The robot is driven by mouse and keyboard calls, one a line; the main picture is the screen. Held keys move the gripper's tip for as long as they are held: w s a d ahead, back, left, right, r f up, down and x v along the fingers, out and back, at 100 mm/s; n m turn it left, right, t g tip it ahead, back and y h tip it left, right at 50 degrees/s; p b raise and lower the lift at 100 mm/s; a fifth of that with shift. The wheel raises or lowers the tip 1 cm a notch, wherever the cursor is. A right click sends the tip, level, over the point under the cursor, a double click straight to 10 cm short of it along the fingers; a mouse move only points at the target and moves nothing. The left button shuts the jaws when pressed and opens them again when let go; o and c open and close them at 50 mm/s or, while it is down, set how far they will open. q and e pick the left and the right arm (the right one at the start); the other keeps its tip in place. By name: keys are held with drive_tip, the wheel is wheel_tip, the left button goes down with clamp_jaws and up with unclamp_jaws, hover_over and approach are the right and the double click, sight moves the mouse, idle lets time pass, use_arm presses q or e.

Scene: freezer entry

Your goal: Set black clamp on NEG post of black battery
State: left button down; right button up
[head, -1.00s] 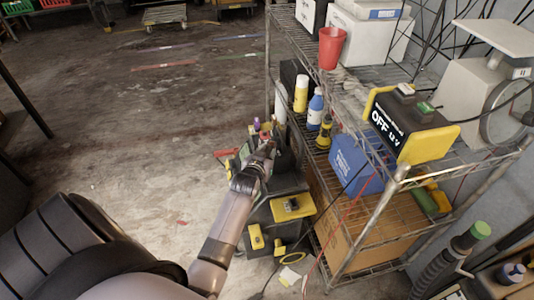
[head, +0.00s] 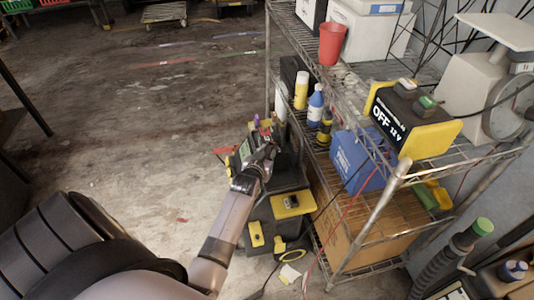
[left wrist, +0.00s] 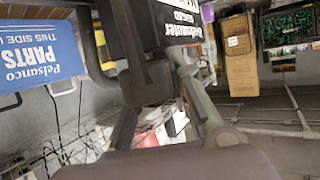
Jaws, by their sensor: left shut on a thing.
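My left gripper (head: 266,160) reaches to the cluster of dark boxes on the floor beside the wire shelf. It is shut on a dark piece (left wrist: 147,75), probably the black clamp, which shows between its fingers in the left wrist view. A black box with white lettering (left wrist: 182,24), probably the black battery, is just beyond that piece. A dark labelled box (head: 244,150) shows beside the gripper in the head view. The NEG post cannot be made out, and I cannot tell whether the held piece touches it. My right gripper is not in view.
A wire shelf (head: 378,228) stands close on the right. It holds a yellow-and-black "OFF 12 V" unit (head: 429,131), a blue parts box (head: 352,163) and bottles. Red and black cables hang down its front. A black-and-yellow toolbox (head: 292,204) is nearby.

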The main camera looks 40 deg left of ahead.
use_arm(q)
drive_tip(key=shift+f, duration=0.3)
drive_tip(key=c, duration=1.4)
unclamp_jaws()
drive_tip(key=shift+f, duration=0.1)
drive_tip(key=v, duration=1.2)
